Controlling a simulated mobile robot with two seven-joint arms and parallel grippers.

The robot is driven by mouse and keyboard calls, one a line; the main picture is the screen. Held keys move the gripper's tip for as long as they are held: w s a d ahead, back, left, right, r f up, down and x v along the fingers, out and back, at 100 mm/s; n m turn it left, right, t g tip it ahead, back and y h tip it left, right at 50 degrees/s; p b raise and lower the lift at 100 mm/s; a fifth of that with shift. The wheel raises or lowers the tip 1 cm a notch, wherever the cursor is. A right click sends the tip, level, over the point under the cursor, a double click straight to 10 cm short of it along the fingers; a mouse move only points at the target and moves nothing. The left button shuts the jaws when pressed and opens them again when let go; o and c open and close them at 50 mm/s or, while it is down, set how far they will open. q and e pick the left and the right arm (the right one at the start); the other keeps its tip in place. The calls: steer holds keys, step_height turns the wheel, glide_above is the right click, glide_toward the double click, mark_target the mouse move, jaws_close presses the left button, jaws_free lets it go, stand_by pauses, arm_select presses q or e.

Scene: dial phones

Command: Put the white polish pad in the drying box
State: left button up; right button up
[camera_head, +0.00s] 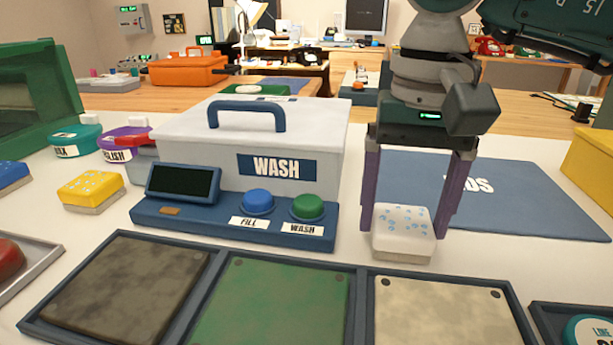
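The white polish pad (403,236), a pale block with blue dots on top, is at right of centre, just behind the framed panels. My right gripper (405,228) comes down from above. Its two purple fingers stand on either side of the pad and appear to touch its sides, so it looks shut on the pad. I cannot tell whether the pad's underside is clear of the table. No box here is readable as the drying box; a green box (35,95) at the far left and a yellow box (590,165) at the right edge show no readable label. My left gripper is not in view.
A white WASH box (330,130) with a blue handle and a button console (170,220) stands left of the pad. A blue mat (530,200) lies behind and right of it. A framed tray (362,310) crosses the front. A yellow pad (90,188) sits at left.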

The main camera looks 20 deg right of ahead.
steer(key=shift+o, duration=1)
